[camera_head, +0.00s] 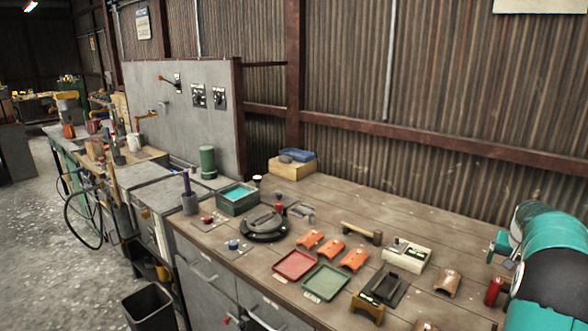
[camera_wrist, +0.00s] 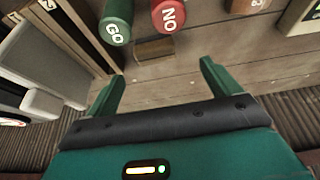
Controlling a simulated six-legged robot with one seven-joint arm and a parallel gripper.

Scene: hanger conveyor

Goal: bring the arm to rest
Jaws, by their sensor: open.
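My gripper (camera_wrist: 158,82) shows in the wrist view with its two green fingers wide apart. Nothing is between the fingers, and the wooden bench top (camera_wrist: 185,80) shows through the gap. A green cylinder marked GO (camera_wrist: 117,20) and a red cylinder marked NO (camera_wrist: 168,15) lie beyond the fingertips, apart from them. A small brown block (camera_wrist: 155,48) is close by them. In the head view my teal and black arm fills the right edge over the bench. My fingertips cannot be made out clearly there.
The bench (camera_head: 440,220) holds a red tray (camera_head: 295,265), a green tray (camera_head: 325,282), several orange curved pieces (camera_head: 331,249), a hammer (camera_head: 362,233) and a cream box (camera_head: 407,255). A red cylinder (camera_head: 494,291) stands beside my arm. A corrugated wall (camera_head: 450,90) rises behind.

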